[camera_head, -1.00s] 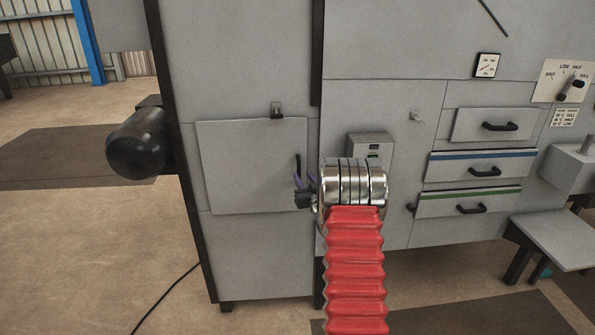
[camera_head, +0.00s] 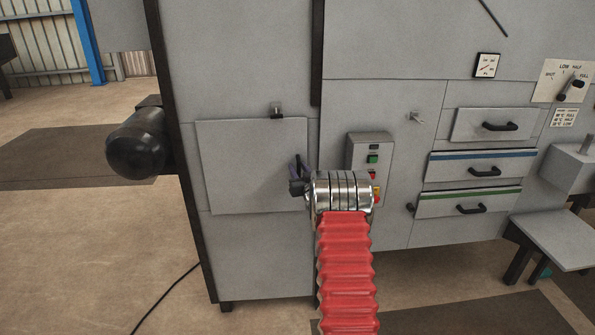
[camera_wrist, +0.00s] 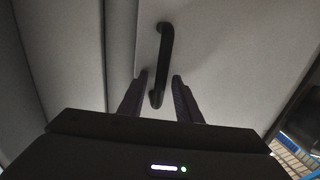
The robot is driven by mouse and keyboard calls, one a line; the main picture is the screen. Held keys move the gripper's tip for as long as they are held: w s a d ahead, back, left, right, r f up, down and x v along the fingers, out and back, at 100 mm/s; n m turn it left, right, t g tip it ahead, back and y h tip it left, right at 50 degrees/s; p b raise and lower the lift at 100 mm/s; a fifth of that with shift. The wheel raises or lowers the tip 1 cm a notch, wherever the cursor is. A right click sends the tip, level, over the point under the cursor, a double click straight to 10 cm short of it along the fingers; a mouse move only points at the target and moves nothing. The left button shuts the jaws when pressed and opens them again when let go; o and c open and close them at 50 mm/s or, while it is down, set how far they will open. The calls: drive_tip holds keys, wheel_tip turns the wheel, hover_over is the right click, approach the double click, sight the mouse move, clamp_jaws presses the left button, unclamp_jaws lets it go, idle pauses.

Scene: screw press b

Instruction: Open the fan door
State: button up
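The fan door appears to be the flat square grey panel (camera_head: 245,168) on the machine's left section; it is closed. A small dark latch (camera_head: 277,110) sits at its top edge. The door's black bar handle (camera_wrist: 165,50) is upright near the door's edge in the wrist view; in the head view my gripper largely covers it. My gripper (camera_head: 298,175) is at the handle. In the wrist view, my gripper (camera_wrist: 160,76) is open, with one finger on each side of the handle's lower part and visible gaps on both sides.
A control box (camera_head: 370,150) with green and red buttons is just right of my wrist. Drawers (camera_head: 482,165) with black handles are further right. A black cylinder (camera_head: 137,142) sticks out at left. The floor (camera_head: 90,240) left of the machine is mostly clear, with a cable.

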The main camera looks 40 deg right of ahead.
clamp_jaws()
idle(0.4)
drive_tip(key=shift+a, duration=0.15)
drive_tip(key=shift+s, duration=0.2)
